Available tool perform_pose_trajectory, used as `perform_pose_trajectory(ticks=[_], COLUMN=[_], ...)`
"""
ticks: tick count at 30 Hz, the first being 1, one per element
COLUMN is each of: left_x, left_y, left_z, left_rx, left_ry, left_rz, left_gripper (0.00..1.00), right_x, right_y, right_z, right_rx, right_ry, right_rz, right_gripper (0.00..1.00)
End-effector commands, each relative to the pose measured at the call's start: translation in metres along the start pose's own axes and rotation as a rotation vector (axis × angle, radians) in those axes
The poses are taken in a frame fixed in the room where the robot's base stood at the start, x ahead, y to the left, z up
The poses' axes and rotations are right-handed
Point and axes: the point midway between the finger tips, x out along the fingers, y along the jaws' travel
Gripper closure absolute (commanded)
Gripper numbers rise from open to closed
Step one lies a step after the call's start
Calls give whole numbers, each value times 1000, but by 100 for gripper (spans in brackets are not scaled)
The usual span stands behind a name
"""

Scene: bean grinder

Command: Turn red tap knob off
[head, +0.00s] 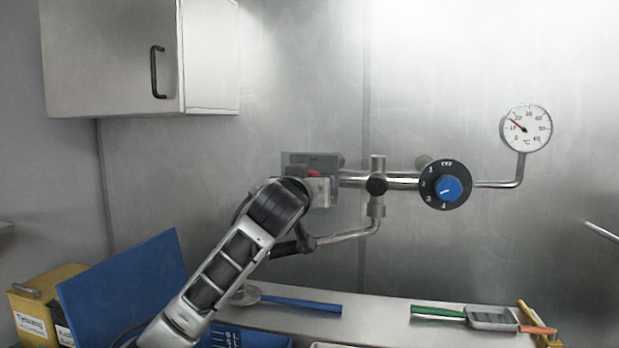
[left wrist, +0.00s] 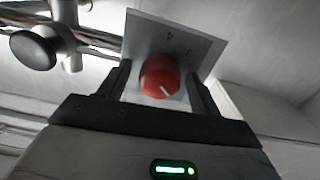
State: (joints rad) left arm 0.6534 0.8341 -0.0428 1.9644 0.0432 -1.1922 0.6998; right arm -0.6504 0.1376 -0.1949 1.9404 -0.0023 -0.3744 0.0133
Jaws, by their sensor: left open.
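The red tap knob (left wrist: 160,77) sits on a square grey plate (left wrist: 172,36) with faint dark markings. Its short white line points toward the lower right in the left wrist view. My left gripper (left wrist: 158,74) is open, with one finger on each side of the knob. I cannot tell whether either finger touches it. In the head view my left gripper (head: 318,186) is at the wall pipe and hides most of the red knob (head: 314,173); only a bit of red shows. My right gripper is not in view.
A blue knob (head: 448,188) on a black dial and a thermometer (head: 526,128) are to the right on the pipe. A black round handle (head: 376,186) is between. Below are a steel shelf with utensils, a blue board (head: 125,290) and a yellow box (head: 45,300).

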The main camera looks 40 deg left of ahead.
Motion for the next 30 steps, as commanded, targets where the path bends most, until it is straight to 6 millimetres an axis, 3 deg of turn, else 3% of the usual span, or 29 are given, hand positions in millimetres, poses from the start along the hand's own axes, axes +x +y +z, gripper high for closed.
perform_pose_trajectory(ticks=[11,15,16,30], left_x=[5,5,5,5], left_y=[0,0,0,0], left_z=[0,0,0,0], left_rx=[0,0,0,99], left_ry=[1,1,1,0], left_rz=[1,1,1,0], left_gripper=[39,78,81,81], right_x=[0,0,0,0], right_y=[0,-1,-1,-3], right_z=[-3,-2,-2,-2], right_rx=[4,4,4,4], right_ry=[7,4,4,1], right_rz=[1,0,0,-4], right_gripper=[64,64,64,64])
